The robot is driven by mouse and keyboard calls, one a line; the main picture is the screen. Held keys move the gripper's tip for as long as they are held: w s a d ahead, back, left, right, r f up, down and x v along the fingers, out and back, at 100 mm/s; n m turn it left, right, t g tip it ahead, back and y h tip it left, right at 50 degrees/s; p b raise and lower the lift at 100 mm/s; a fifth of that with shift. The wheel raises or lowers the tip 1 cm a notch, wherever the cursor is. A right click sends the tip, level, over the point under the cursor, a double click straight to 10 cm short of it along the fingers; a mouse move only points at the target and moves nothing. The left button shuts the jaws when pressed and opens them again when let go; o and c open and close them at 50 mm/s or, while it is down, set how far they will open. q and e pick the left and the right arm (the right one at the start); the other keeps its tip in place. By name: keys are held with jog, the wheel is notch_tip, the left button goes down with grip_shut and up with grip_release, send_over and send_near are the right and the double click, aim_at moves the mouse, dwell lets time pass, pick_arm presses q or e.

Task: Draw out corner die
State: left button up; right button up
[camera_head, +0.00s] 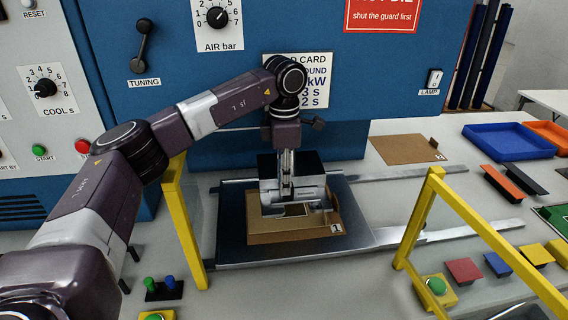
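A flat brown die board (262,238) with a small white label at its near right corner lies on the dark press plate (232,215) in the middle of the view. My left gripper (292,205) points straight down over the board, at a dark and silver block (312,186) above it. The fingertips merge with this metal, so whether they are open, shut or touching anything is unclear. The block and gripper hide the back and middle of the board. Another brown board (405,149), also labelled, lies flat at the back right. My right gripper is not in view.
Yellow guard posts stand left (185,225) and right (415,220) of the plate. Metal rails (450,235) run right from it. The blue machine front (225,115) rises behind. Blue (508,142) and orange trays, coloured blocks and green buttons lie right.

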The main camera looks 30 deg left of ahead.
pick_arm(q)
jog(key=shift+s+f, duration=0.1)
jog(key=shift+f, duration=0.25)
jog(key=shift+c, duration=0.4)
grip_shut()
jog(key=shift+r, duration=0.1)
jog(key=shift+d, duration=0.15)
